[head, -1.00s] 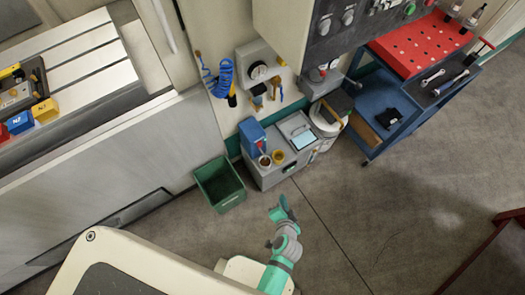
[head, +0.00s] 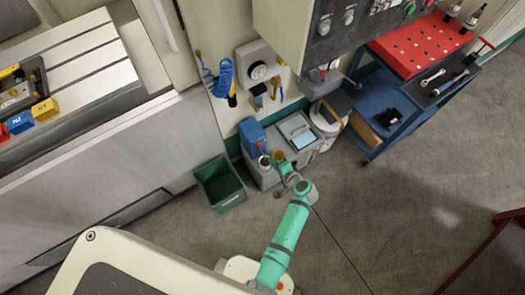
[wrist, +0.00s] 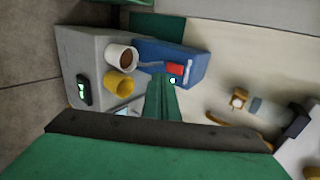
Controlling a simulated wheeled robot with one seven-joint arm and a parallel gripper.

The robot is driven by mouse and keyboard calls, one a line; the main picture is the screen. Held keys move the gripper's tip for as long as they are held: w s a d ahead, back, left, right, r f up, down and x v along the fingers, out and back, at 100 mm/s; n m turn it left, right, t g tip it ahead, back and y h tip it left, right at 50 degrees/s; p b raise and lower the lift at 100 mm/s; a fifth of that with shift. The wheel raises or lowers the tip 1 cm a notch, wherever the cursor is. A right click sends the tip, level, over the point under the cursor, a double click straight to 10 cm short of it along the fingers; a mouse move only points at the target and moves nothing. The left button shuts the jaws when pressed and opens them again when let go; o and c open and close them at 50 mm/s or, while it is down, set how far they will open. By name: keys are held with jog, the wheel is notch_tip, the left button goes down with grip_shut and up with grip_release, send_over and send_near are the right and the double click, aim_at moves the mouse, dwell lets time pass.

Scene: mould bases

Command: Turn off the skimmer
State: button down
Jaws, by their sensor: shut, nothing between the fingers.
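The skimmer appears to be the blue box (head: 250,134) on the grey tank (head: 268,180) by the wall. In the wrist view the blue box (wrist: 190,60) carries a red part (wrist: 175,69) on its face, with a small white dot beside it. A white cup with brown contents (wrist: 121,57) and a yellow cup (wrist: 118,82) stand beside it on the tank. A dark panel with a green light (wrist: 82,90) is on the tank's side. My gripper (wrist: 163,80) is shut and empty, its tips close to the red part; contact cannot be told. In the head view it (head: 284,168) is over the tank.
A green bin (head: 220,184) stands left of the tank. A vacuum-like canister (head: 328,117) is to the right, then a blue cart (head: 390,135) with tools. A blue coiled hose (head: 219,78) hangs on the wall.

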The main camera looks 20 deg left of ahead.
send_near(259, 148)
jog(key=x, duration=0.5)
jog(key=shift+w+a+f, duration=0.15)
jog(key=shift+a+f, duration=0.05)
jog(key=shift+a, duration=0.15)
jog(key=shift+w+a+f, duration=0.15)
jog(key=shift+a+f, duration=0.2)
jog(key=shift+f, duration=0.3)
jog(key=shift+a, duration=0.1)
